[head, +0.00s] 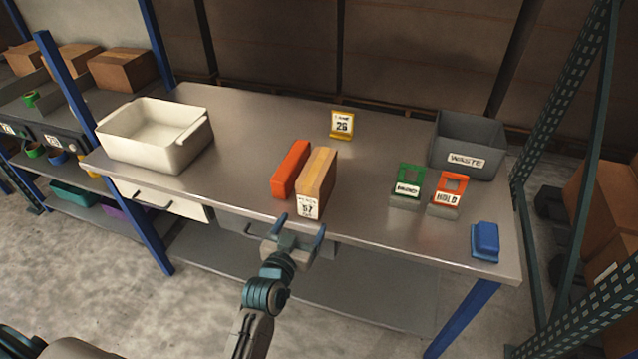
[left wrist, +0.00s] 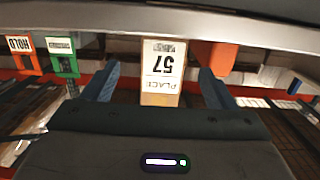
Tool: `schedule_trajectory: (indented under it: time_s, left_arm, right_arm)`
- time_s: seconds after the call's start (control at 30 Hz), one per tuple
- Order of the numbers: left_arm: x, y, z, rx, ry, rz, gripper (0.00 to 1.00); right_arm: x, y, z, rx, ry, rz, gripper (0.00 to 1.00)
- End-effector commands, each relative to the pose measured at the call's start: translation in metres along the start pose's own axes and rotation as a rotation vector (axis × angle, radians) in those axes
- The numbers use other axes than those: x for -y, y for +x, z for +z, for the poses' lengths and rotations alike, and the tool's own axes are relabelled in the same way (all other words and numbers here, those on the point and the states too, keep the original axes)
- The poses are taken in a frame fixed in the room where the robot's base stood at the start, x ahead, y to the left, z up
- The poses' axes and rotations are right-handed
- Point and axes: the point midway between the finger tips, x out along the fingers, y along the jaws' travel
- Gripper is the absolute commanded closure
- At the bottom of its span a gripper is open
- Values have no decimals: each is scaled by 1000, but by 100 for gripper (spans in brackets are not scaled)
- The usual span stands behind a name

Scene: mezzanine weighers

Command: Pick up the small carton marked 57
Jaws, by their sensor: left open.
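The small carton marked 57 (head: 317,180) is a tan box standing on the metal table near its front edge, with a white label on its near end. My left gripper (head: 299,225) is open just in front of that labelled end, apart from it. In the left wrist view the carton's label (left wrist: 161,64) shows upside down between the two spread fingers of my left gripper (left wrist: 157,88). Nothing is held. My right gripper is not in view.
A long orange-red box (head: 291,167) stands close beside the carton on its left. A white tub (head: 181,155) is at the left, a grey waste bin (head: 468,148) at the back right. Green (head: 408,182) and orange (head: 449,190) sign holders and a blue block (head: 485,241) stand at right.

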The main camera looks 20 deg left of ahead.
Motion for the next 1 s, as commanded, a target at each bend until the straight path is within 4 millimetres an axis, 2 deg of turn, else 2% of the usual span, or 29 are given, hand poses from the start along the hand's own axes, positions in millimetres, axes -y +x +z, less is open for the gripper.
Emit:
schedule_trajectory:
  time_s: [0.03, 0.1, 0.17, 0.2, 0.3, 0.4, 0.63, 0.9, 1.0]
  left_arm:
    - [0, 0, -15, -37, -3, -6, 20]
    - [0, 4, -30, -69, -4, -12, 20]
    - [1, 10, -36, -82, -4, -14, 20]
    - [1, 16, -38, -85, -3, -14, 20]
    - [1, 33, -40, -84, -2, -14, 20]
    - [1, 47, -40, -82, -2, -14, 20]
    - [2, 65, -42, -82, -3, -14, 20]
    - [3, 102, -46, -80, -4, -14, 20]
    - [3, 108, -45, -80, -4, -15, 20]
  right_arm:
    - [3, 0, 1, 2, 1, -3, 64]
    - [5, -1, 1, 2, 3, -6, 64]
    - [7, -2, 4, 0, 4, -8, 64]
    - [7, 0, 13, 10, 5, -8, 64]
    - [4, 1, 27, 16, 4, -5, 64]
    - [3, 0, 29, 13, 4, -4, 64]
    - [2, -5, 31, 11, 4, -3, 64]
    - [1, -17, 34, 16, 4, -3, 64]
    - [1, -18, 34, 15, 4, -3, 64]
